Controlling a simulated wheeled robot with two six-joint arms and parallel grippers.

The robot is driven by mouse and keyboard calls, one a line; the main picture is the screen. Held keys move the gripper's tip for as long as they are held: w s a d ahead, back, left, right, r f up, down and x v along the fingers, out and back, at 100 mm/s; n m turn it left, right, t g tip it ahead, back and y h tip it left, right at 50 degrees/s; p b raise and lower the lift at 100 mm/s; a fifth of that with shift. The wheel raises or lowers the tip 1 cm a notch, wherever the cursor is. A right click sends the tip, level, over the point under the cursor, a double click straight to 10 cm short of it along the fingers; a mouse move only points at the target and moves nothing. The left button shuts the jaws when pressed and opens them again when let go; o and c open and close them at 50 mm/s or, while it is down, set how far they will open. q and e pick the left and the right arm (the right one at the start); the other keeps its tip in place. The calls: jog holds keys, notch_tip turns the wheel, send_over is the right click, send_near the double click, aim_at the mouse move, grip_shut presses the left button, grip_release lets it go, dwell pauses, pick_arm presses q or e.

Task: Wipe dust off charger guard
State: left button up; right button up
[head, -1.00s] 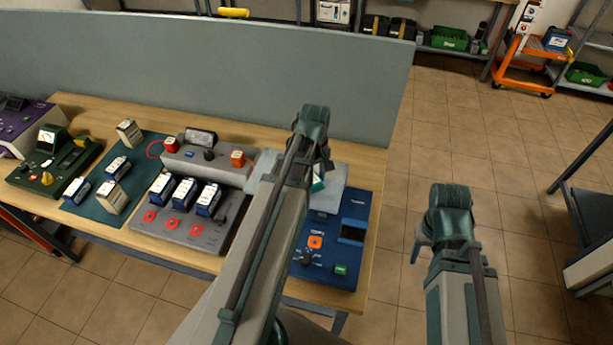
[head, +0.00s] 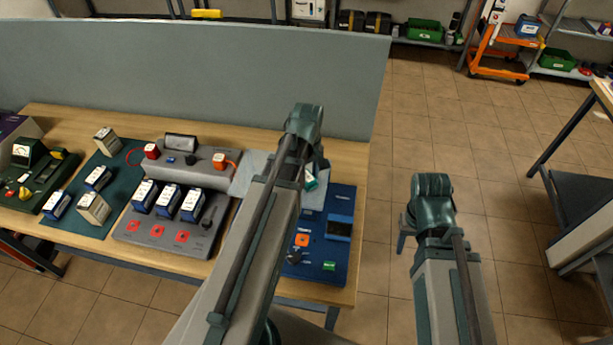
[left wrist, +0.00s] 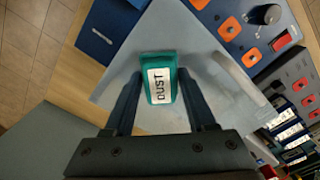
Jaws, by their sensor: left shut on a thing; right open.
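The charger guard is a pale grey, see-through-looking sheet over the back of a blue charger; it shows in the left wrist view (left wrist: 200,105) and, partly behind my left arm, in the head view (head: 250,172). My left gripper (left wrist: 158,90) is shut on a teal block labelled DUST (left wrist: 160,80), which also shows in the head view (head: 310,181). The block is over the guard; whether it touches cannot be told. A paler streak (left wrist: 236,72) lies on the guard beside the block. My right gripper (head: 403,240) hangs open and empty right of the table, mostly hidden by its wrist.
The blue charger (head: 320,240) sits at the table's right end. Grey charger units (head: 165,232) with several batteries stand left of it, then a dark green mat (head: 68,208). A grey partition (head: 180,75) runs behind the table.

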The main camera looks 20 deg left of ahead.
pick_arm(q)
jog(key=shift+r+p, duration=2.8)
jog(key=shift+r, duration=0.15)
notch_tip(320, 180, up, 3)
jog(key=p, duration=0.3)
jog(key=shift+r, duration=0.1)
